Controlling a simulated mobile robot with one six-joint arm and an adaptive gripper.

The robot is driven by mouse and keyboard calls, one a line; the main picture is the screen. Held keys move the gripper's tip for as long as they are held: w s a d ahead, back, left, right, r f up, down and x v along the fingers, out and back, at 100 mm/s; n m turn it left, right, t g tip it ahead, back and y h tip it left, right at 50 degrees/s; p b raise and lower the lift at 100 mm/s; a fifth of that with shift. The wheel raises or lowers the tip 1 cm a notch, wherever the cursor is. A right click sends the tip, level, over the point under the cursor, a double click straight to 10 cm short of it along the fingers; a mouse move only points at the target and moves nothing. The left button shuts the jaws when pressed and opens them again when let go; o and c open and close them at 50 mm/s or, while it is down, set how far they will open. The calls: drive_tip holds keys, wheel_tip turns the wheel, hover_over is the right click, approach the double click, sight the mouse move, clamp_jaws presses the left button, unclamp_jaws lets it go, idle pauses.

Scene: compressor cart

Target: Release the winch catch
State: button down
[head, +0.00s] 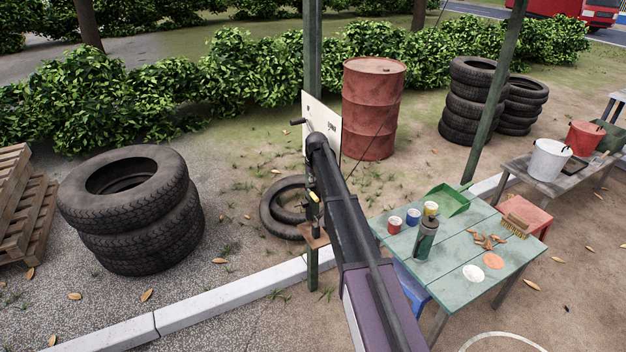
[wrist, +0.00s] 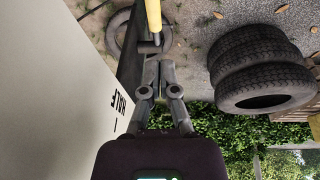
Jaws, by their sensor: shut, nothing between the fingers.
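A yellow lever-like piece (wrist: 153,18) with a dark crosswise end (wrist: 150,47) shows at the top of the wrist view; it may be the winch catch, but I cannot tell for sure. My gripper (wrist: 159,64) is shut and empty, its fingertips close to that dark end. I cannot tell whether they touch. In the head view a small yellow part (head: 314,197) shows by the post, below my wrist. My arm hides most of the winch and my fingertips there. A dark-gripped crank handle (head: 298,122) sticks out left of the white board.
The white board (head: 323,112), lettered "HALF" in the wrist view (wrist: 50,110), is beside my gripper on the green post (head: 312,60). A green table (head: 465,272) with cans and a bottle stands right. Stacked tyres (head: 130,210) stand left, with open gravel between.

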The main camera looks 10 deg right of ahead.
drive_tip(key=b, duration=0.4)
hover_over(315, 196)
drive_tip(key=a, duration=0.1)
drive_tip(key=shift+f, duration=2.15)
drive_tip(key=shift+d+f+b, duration=0.15)
drive_tip(key=shift+f+b, duration=0.7)
drive_tip(key=shift+f, duration=0.05)
drive_tip(key=shift+d+f+b, duration=0.1)
drive_tip(key=shift+f+b, duration=0.7)
drive_tip(key=shift+f, duration=0.05)
drive_tip(key=shift+d, duration=0.15)
drive_tip(key=shift+d+f, duration=0.1)
drive_tip(key=shift+s+f+b, duration=0.1)
drive_tip(key=shift+b, duration=0.2)
